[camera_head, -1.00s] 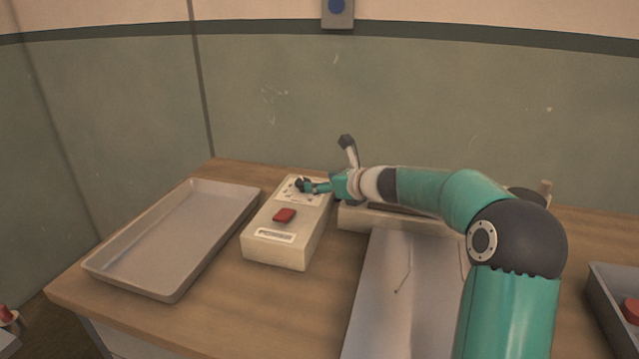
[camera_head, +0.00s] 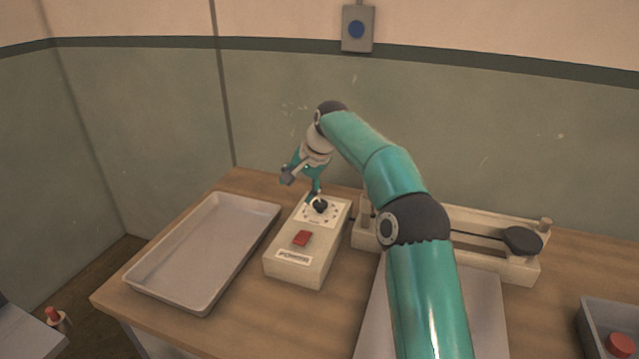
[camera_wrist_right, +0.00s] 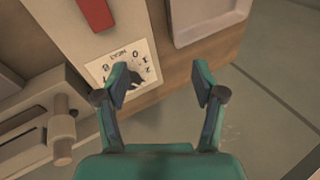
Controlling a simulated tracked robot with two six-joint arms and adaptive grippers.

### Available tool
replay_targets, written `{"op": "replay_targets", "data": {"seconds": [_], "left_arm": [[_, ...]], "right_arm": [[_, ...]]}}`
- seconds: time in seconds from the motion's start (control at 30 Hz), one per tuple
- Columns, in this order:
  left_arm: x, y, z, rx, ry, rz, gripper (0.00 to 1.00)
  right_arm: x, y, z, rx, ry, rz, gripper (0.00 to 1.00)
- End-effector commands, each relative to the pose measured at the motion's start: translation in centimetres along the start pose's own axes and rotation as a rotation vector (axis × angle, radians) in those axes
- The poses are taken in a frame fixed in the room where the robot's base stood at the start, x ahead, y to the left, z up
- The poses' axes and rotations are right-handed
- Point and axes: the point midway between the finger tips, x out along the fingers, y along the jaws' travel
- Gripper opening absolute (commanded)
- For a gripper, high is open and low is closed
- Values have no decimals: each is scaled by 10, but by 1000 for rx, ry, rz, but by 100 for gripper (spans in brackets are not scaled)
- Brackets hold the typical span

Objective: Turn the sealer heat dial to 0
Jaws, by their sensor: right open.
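The sealer control box (camera_head: 290,262) is cream, with a red switch (camera_head: 302,239) and a label reading POWER. Its black heat dial (camera_head: 320,205) sits on a white numbered plate at the far end. In the wrist view the dial (camera_wrist_right: 134,82) is partly hidden behind one finger; the plate (camera_wrist_right: 142,58) shows HEAT and some digits, including 0, 1, 2 and 8. I cannot tell where the dial points. My right gripper (camera_head: 301,184) is open and empty, one fingertip close by the dial, the other out to the left. Contact is unclear. My left gripper is out of view.
An empty grey tray (camera_head: 143,277) lies left of the box. The sealer bar unit (camera_head: 480,262) with a black round pad stands right, behind a grey sheet (camera_head: 487,305). A bin (camera_head: 590,335) holding something red is far right.

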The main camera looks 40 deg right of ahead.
Motion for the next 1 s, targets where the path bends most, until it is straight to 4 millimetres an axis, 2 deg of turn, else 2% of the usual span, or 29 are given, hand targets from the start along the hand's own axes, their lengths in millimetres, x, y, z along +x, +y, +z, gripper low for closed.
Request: {"op": "replay_targets", "data": {"seconds": [0.03, 0.2, 0.3, 0.43, 0.67, 1.0], "left_arm": [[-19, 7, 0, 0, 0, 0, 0], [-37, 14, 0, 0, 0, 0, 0], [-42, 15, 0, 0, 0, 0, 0], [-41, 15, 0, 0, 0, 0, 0], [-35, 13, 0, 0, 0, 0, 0], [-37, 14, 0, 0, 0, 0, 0]], "right_arm": [[-17, -8, -5, -92, 42, 67, 69], [-45, -5, -24, -296, 159, 277, 69], [-55, -3, -31, -348, 197, 348, 69], [-56, 1, -35, -370, 215, 383, 69], [-29, 12, -43, -368, 214, 386, 69], [35, 34, -62, -367, 213, 385, 69]]}}
